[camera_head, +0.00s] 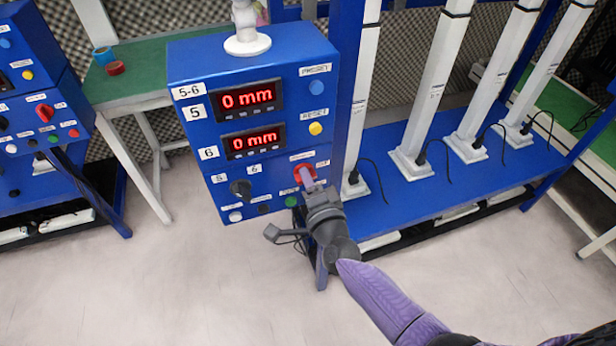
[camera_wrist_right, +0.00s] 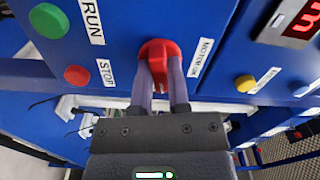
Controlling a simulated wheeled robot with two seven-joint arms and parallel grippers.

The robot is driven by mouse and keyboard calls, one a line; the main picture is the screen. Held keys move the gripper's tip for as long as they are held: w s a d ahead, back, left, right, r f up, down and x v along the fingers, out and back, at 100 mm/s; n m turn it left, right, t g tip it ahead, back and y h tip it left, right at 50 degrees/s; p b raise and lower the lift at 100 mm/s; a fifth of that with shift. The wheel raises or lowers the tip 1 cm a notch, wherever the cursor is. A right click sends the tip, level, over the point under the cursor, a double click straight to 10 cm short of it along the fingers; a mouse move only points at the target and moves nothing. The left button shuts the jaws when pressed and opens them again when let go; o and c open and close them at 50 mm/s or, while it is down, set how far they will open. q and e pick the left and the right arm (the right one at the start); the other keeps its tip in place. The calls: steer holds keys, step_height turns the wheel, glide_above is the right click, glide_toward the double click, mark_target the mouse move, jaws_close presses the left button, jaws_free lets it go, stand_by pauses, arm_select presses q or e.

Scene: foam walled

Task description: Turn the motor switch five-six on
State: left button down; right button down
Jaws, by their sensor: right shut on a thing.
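The blue control box labelled 5-6 (camera_head: 189,92) stands in the middle of the head view, with two red displays that both read 0 mm. Its red motor switch (camera_head: 301,172) sits at the lower right of the box front. The same red switch (camera_wrist_right: 158,46) shows in the right wrist view, beside a label that seems to read MOTOR ON. My right gripper (camera_wrist_right: 160,82) is shut on the switch knob, one finger on each side of it. It also shows in the head view (camera_head: 308,184), partly covering the switch. My left gripper is out of view.
A green button (camera_wrist_right: 48,20) labelled RUN and a red button (camera_wrist_right: 77,75) labelled STOP lie close to the switch. A black knob (camera_head: 241,188) and a yellow button (camera_head: 315,128) are on the same box. White columns (camera_head: 432,90) stand to the right.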

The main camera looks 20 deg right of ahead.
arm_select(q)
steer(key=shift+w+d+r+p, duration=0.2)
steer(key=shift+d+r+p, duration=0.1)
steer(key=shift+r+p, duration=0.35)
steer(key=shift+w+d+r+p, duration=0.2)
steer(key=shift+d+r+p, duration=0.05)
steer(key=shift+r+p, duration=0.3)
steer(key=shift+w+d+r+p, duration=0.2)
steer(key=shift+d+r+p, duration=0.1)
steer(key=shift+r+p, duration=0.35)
arm_select(e)
steer(key=shift+f+n, duration=0.1)
steer(key=shift+n, duration=7.5)
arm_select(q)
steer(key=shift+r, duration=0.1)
arm_select(e)
steer(key=c, duration=0.6)
jaws_free()
